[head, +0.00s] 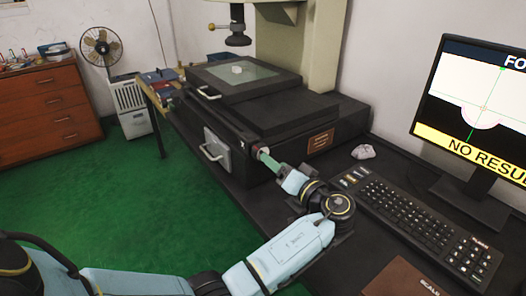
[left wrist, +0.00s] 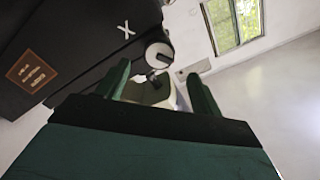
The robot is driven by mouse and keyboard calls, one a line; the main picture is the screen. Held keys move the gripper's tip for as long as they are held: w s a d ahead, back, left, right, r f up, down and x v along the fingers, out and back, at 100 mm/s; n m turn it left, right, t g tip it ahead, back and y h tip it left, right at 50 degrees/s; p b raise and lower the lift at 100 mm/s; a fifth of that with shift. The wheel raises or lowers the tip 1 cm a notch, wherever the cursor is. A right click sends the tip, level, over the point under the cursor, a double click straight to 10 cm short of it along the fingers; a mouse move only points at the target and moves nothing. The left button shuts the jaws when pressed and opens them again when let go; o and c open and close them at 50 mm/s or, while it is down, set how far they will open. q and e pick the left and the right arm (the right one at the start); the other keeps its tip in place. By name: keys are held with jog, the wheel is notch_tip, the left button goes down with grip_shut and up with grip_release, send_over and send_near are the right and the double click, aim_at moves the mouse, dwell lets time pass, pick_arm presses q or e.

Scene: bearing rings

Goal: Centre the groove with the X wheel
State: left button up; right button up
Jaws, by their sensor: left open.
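The X wheel (left wrist: 158,53) is a pale round knob with a dark rim on the machine's dark side, beside a white X mark (left wrist: 126,30). In the head view the wheel (head: 263,150) shows small at the machine's front corner. My left gripper (head: 267,158) is at the wheel. In the left wrist view its green fingers (left wrist: 158,70) are open, with the wheel between and just beyond the tips; I cannot tell whether they touch it. The monitor (head: 480,110) shows a pink, rounded groove outline, green cross lines and "NO RESU…". My right gripper is not in view.
A small pale part (head: 237,69) sits on the glass stage (head: 255,72) under the dark lens (head: 237,38). A keyboard (head: 420,222), a crumpled pale object (head: 363,152) and a brown "SCALE" pad (head: 400,282) lie on the dark bench right of my arm. Green floor is clear at left.

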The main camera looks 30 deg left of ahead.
aim_at(259, 150)
pick_arm(q)
jog(key=x, duration=0.7)
jog(key=shift+w+a+b, duration=0.15)
jog(key=shift+a+b, duration=0.05)
jog(key=shift+b, duration=0.1)
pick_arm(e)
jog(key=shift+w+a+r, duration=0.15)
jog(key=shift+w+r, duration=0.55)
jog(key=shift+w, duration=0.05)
pick_arm(q)
jog(key=shift+c, duration=0.5)
jog(key=c, duration=0.9)
jog(key=shift+f, duration=0.1)
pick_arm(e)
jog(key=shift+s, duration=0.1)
pick_arm(q)
jog(key=o, duration=1)
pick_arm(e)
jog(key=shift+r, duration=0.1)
